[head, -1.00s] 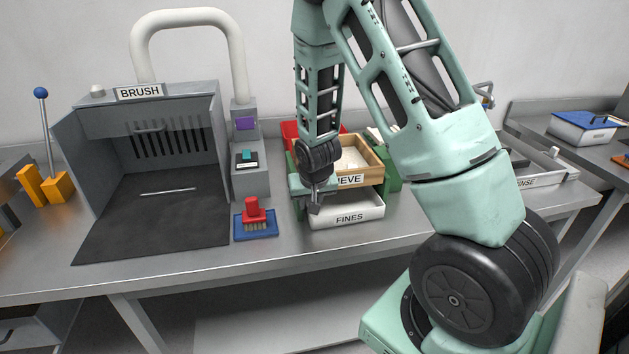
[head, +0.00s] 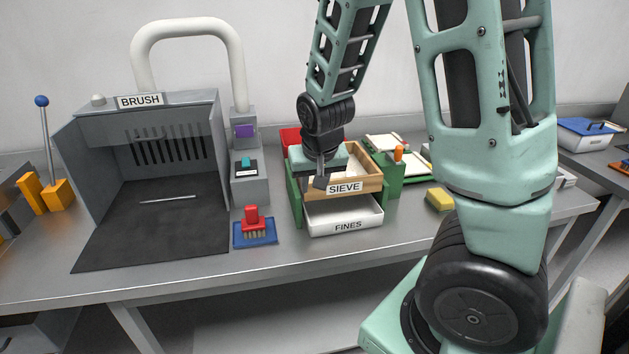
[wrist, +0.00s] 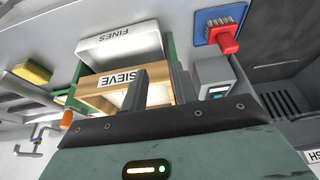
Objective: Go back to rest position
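My gripper (head: 322,182) hangs fingers-down in front of the wooden sieve box (head: 368,183) labelled SIEVE, overlapping its left part in the head view. In the wrist view my gripper (wrist: 160,80) shows two dark fingers apart, with nothing held between them. The sieve box (wrist: 98,92) shows behind the fingers there. I cannot tell how far the fingertips are from the box. My upper arm rises on the right of the head view and bends over to the gripper.
A white FINES tray (head: 345,222) sits under the sieve in a green frame (head: 296,200). A red brush (head: 252,218) lies on a blue pad (head: 240,238) to the left, beside the grey BRUSH hood (head: 85,150). A yellow sponge (head: 438,199) lies to the right. The front bench strip is clear.

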